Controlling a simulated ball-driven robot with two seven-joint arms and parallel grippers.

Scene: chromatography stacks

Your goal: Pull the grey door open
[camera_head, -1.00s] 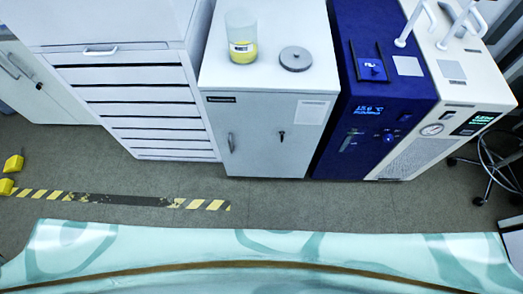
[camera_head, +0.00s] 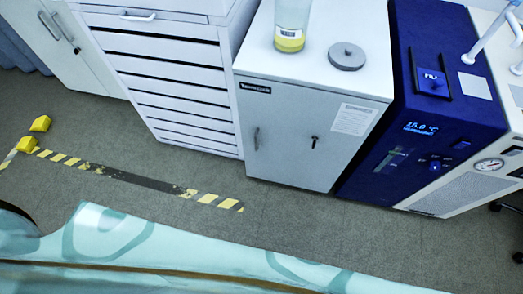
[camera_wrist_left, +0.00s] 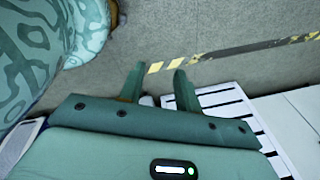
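The grey door (camera_head: 285,133) is the front of a light grey cabinet and is shut. It has a vertical handle (camera_head: 256,138) on its left side and a small dark key or latch (camera_head: 314,141) to the right of the middle. A white label (camera_head: 354,119) is at its upper right. My left gripper (camera_wrist_left: 157,80) shows only in the left wrist view, its two green fingers apart and nothing between them. It is over the floor, away from the door. My right gripper is not in view.
A glass jar with yellow contents (camera_head: 290,28) and a grey round lid or weight (camera_head: 346,57) stand on the cabinet. A drawer unit (camera_head: 172,75) is to its left, a blue instrument (camera_head: 428,140) to its right. Yellow-black tape (camera_head: 140,181) marks the floor. The floor before the door is clear.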

